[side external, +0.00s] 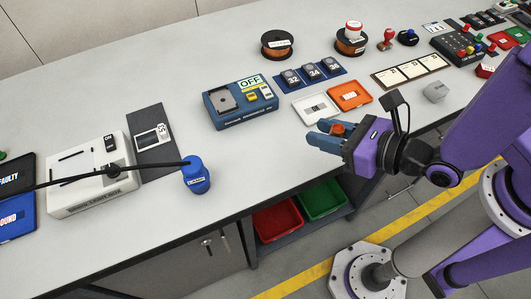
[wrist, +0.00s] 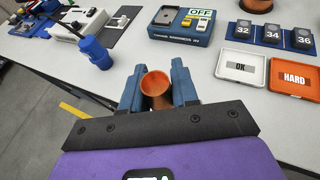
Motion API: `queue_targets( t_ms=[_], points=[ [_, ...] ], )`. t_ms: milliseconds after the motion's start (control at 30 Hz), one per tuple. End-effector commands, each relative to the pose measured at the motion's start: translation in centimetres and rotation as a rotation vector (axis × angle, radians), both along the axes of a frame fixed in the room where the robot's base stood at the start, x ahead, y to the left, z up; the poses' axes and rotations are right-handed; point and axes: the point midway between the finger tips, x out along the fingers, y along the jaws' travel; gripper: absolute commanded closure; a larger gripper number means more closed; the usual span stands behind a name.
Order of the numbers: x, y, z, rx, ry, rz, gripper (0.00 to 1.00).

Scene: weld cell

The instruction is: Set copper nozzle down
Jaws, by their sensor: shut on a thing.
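My gripper (side external: 325,134) is shut on the copper nozzle (side external: 338,128) and holds it near the front edge of the bench. In the wrist view the copper nozzle (wrist: 156,86) stands between the two blue fingers of my gripper (wrist: 158,92), with its round open end facing the camera. The lower part of the nozzle is hidden by the fingers and the wrist. I cannot tell the exact gap between the nozzle and the bench top.
A white OK tray (side external: 316,108) and an orange HARD tray (side external: 349,95) lie just behind my gripper. The blue OFF device (side external: 240,103) and numbered blocks (side external: 312,72) stand further back. Bench between bottle and gripper is clear.

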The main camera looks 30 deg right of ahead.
Motion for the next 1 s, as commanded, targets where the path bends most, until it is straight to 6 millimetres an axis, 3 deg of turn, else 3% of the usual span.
queue_targets(
  t_ms=[267,500,800,1000],
  points=[
    [1.5,1.6,-1.0,-0.002,0.000,0.000,1.00],
    [4.9,5.0,-3.2,0.001,0.001,-0.005,1.00],
    [7.0,7.4,-7.3,-0.002,0.001,-0.001,1.00],
    [7.6,8.1,-8.3,0.000,0.000,-0.001,1.00]
  ],
)
